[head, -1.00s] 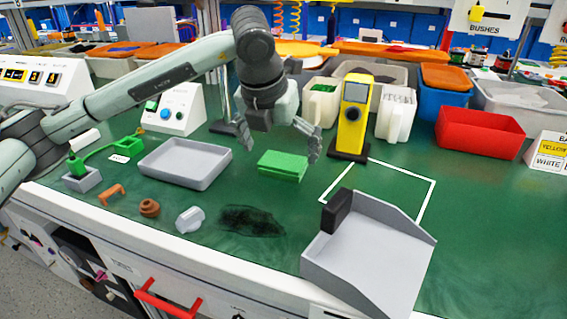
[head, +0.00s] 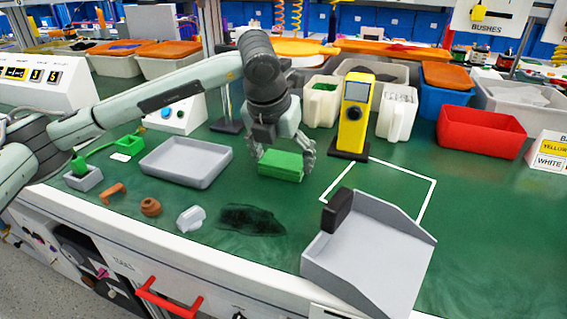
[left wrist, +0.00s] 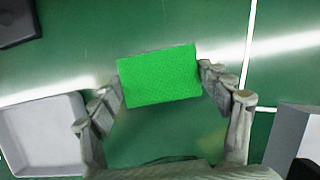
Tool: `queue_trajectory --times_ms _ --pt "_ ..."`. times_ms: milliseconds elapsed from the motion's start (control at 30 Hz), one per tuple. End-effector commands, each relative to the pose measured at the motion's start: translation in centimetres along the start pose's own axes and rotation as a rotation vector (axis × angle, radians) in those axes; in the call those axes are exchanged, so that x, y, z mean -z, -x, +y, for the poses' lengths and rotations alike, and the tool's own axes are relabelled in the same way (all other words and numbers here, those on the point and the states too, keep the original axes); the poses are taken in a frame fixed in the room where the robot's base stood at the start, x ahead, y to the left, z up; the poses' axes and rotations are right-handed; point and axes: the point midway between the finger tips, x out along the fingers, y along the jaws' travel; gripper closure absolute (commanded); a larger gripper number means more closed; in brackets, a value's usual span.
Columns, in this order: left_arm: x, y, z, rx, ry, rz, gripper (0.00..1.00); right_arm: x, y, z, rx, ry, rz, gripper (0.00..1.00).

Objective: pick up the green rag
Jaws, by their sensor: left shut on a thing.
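The green rag (head: 281,165) is a thick, folded rectangular block on the green bench top, in the middle of the head view. My left gripper (head: 284,158) is over it from above, with a finger at each side of it. In the left wrist view, the rag (left wrist: 159,76) sits between the two fingertips of the left gripper (left wrist: 161,82), which are shut on its two sides. I cannot tell whether the rag is clear of the bench. My right gripper is not in view.
A grey tray (head: 185,180) lies left of the rag. A yellow device (head: 353,115) on a black base stands behind right. A grey dustpan-like tray (head: 370,262) with a black block is in front right. A dark stain (head: 250,219) marks the bench in front.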

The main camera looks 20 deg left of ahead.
Motion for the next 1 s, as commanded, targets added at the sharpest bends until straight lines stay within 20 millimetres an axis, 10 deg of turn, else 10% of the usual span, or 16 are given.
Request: queue_trajectory --times_ms 467,1000 --pt "-1.7 3.8 0.0 0.001 0.001 -0.006 0.45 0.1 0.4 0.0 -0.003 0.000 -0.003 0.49" --pt "5.6 13.6 1.6 0.000 0.000 -0.003 0.45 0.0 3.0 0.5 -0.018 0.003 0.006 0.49"
